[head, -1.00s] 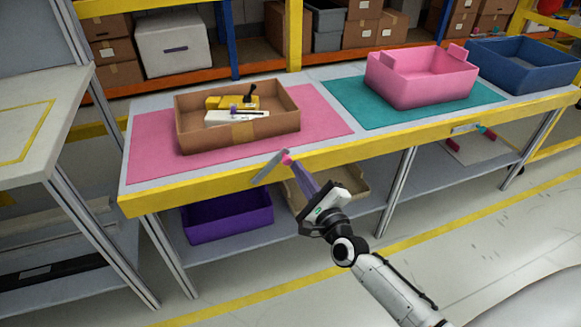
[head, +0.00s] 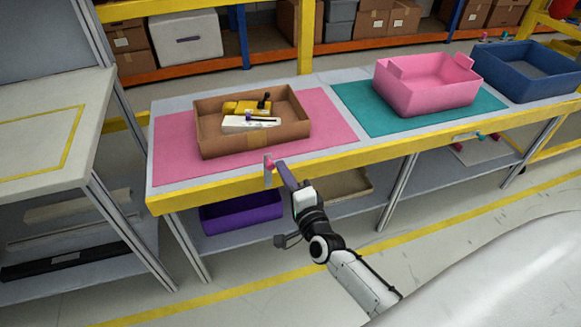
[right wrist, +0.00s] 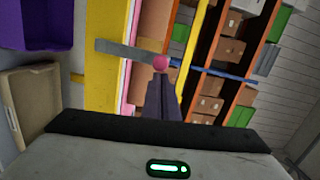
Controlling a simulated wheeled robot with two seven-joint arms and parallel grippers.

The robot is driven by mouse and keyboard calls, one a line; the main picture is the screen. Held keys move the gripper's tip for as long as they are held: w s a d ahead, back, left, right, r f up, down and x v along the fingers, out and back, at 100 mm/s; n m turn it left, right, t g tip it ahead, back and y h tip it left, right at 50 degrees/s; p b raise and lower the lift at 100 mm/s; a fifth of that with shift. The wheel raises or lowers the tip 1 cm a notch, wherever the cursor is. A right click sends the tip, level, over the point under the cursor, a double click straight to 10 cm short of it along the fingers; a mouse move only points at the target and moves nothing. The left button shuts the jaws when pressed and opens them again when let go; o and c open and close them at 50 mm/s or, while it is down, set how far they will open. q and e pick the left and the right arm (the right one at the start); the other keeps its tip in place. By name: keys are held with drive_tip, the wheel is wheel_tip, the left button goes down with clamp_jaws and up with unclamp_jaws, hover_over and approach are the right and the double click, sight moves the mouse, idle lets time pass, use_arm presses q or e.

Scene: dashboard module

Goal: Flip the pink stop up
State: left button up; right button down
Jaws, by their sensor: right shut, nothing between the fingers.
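The pink stop is a grey bar with a round pink knob (head: 268,166) on the yellow front edge of the table. The bar stands about upright in the head view, its top end slightly above the edge. My right gripper (head: 281,166) is shut and empty, with its purple-grey fingertips close beside the knob. In the right wrist view the pink knob (right wrist: 160,63) sits just past the shut fingertips (right wrist: 163,78), and the grey bar crosses the yellow edge. I cannot tell whether the fingers touch the knob. My left gripper is not in view.
A brown box (head: 225,143) with yellow and white parts stands on the pink mat (head: 172,165) behind the stop. A pink crate (head: 425,95) stands on the teal mat (head: 360,115); a blue crate (head: 540,82) is at right. A purple bin (head: 240,213) is below.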

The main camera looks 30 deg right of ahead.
drive_tip(key=shift+w+a+r, duration=0.1)
drive_tip(key=shift+a, duration=0.45)
drive_tip(key=s+d, duration=0.3)
drive_tip(key=s, duration=0.8)
drive_tip(key=shift+s+r, duration=0.25)
drive_tip(key=shift+r, duration=0.1)
drive_tip(key=s+a+f+n+g+y, duration=0.2)
drive_tip(key=s+a+f+n+g, duration=0.2)
drive_tip(key=s+n, duration=0.5)
drive_tip(key=s+a+f+n+g+y, duration=0.2)
drive_tip(key=s+a+f+n+g, duration=0.3)
drive_tip(key=f+n, duration=0.5)
drive_tip(key=s+a+n, duration=0.1)
drive_tip(key=s+a, duration=0.1)
drive_tip(key=s, duration=0.1)
drive_tip(key=shift+s+a, duration=0.35)
drive_tip(key=shift+s, duration=0.05)
